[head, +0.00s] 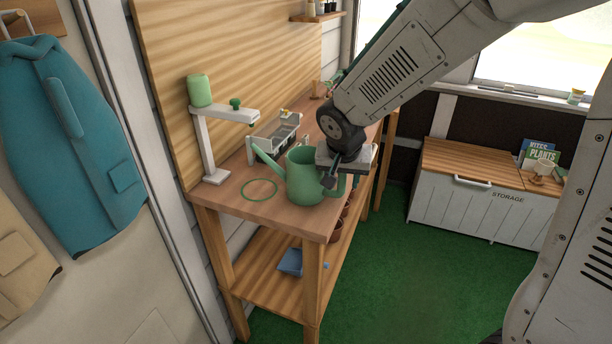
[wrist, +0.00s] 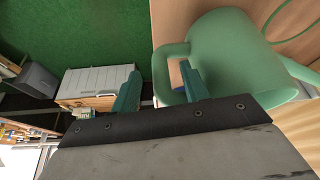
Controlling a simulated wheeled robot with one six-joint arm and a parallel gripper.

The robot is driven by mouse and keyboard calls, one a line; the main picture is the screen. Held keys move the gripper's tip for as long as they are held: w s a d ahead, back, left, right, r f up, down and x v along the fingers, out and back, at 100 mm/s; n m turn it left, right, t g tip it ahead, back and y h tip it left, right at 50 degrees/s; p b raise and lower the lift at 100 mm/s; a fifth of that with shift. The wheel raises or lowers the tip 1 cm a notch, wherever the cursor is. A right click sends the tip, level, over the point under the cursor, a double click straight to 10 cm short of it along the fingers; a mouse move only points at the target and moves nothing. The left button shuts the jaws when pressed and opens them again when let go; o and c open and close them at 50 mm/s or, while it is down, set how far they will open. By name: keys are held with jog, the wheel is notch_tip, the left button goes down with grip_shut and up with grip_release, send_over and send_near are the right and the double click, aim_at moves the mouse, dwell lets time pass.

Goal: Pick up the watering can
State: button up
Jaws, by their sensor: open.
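The green watering can (head: 304,182) stands upright near the front end of the wooden workbench (head: 230,200), its spout pointing left. Its body also fills the upper right of the wrist view (wrist: 235,52). My gripper (head: 331,178) is at the can's right side, by the handle. In the wrist view my gripper (wrist: 160,86) is open. The handle's outer bar (wrist: 160,66) shows between the two fingers, with the right finger by the handle loop and the left finger outside it. I cannot tell whether either finger touches it. My gripper partly hides the handle in the head view.
A green ring (head: 259,190) lies left of the can. A white stand with a green canister (head: 199,91) and a glass-sided box (head: 275,138) are behind. A blue item (head: 290,262) sits on the lower shelf. Green floor is open toward the storage chest (head: 465,211).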

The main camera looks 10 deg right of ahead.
jog(key=x, duration=0.2)
jog(key=shift+w+f, duration=0.1)
jog(key=shift+f, duration=0.1)
grip_shut()
jog(key=shift+r, duration=0.15)
